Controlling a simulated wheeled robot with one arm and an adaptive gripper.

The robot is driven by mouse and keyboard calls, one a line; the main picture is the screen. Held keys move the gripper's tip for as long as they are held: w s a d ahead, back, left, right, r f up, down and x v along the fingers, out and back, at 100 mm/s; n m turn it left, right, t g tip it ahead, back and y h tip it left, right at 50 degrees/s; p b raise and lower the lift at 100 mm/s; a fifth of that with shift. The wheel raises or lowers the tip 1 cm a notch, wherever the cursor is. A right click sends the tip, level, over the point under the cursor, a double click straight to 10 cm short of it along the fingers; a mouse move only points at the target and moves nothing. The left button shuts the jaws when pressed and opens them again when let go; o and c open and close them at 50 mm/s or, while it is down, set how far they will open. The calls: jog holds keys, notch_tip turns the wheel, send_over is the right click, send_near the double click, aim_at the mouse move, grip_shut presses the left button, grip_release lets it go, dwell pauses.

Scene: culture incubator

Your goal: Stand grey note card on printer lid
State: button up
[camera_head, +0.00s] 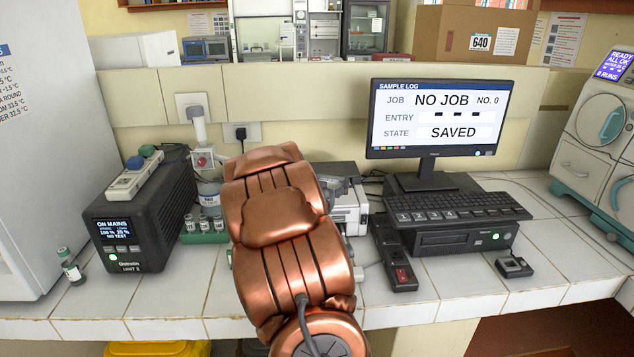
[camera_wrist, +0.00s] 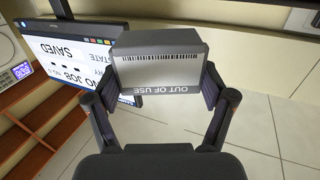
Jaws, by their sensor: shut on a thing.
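The grey note card (camera_wrist: 160,75) shows in the wrist view as a folded, block-like card with a dark top and a paler face reading "OUT OF USE", upside down there. My gripper (camera_wrist: 163,88) has one finger on each side of it and is shut on it. The printer (camera_head: 350,212), a white and grey box, stands behind the arm and is partly hidden. Its lid is mostly hidden, and the card cannot be made out there.
A monitor (camera_head: 438,118) reading "NO JOB" and "SAVED", a keyboard (camera_head: 455,206) and a switch box (camera_head: 398,262) stand right of the printer. A black power unit (camera_head: 140,215) and small vials (camera_head: 205,224) are left. The front counter is mostly clear.

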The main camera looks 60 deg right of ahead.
jog(key=w, duration=0.2)
jog(key=w+d+p, duration=0.1)
jog(key=w+d, duration=0.1)
jog(key=w, duration=0.1)
jog(key=shift+w+f+p, duration=0.3)
jog(key=shift+w+p, duration=0.05)
jog(key=shift+f+p, duration=0.8)
jog(key=shift+f, duration=0.95)
jog(key=shift+f, duration=0.1)
jog(key=shift+f, duration=0.15)
jog(key=o, duration=0.9)
jog(key=shift+c, duration=0.2)
